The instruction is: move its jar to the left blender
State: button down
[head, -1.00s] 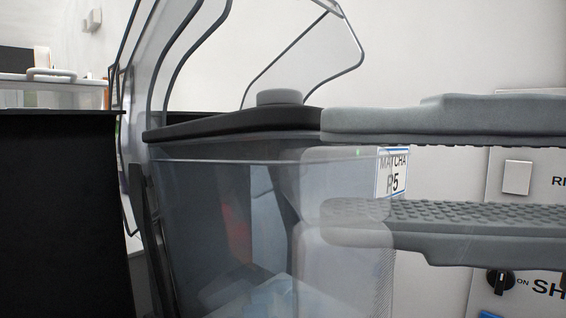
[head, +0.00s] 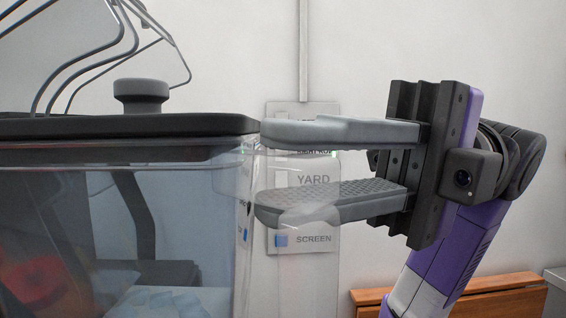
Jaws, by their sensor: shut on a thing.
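A large clear jar (head: 180,215) with a black lid (head: 120,126) and a grey knob (head: 141,92) fills the left of the head view. It looks upright, and its left side and base are cut off by the frame. My gripper (head: 275,166) comes from the right, level, with one grey finger above the other. It is shut on the jar's clear handle at the jar's right side. The handle is see-through, so the exact contact is hard to make out. I cannot pick out the left blender.
A wall plate (head: 302,110) marked YARD and SCREEN is behind my fingers. Curved dark bars (head: 85,50) rise behind the lid. Red and dark shapes show through the jar. A wooden surface (head: 480,297) is low at right.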

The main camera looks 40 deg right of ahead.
jog(key=w+a+f+p, duration=0.2)
jog(key=w+a+p, duration=0.1)
jog(key=w+a, duration=1)
jog(key=a, duration=0.4)
jog(key=shift+w+f, duration=0.15)
jog(key=shift+w, duration=0.1)
dwell(1.4)
jog(key=shift+a, duration=0.1)
jog(key=shift+w+r, duration=0.25)
jog(key=shift+w, duration=0.15)
dwell(1.1)
jog(key=shift+w+f+b, duration=0.1)
jog(key=shift+f+b, duration=0.95)
jog(key=shift+b, duration=0.8)
dwell(1.1)
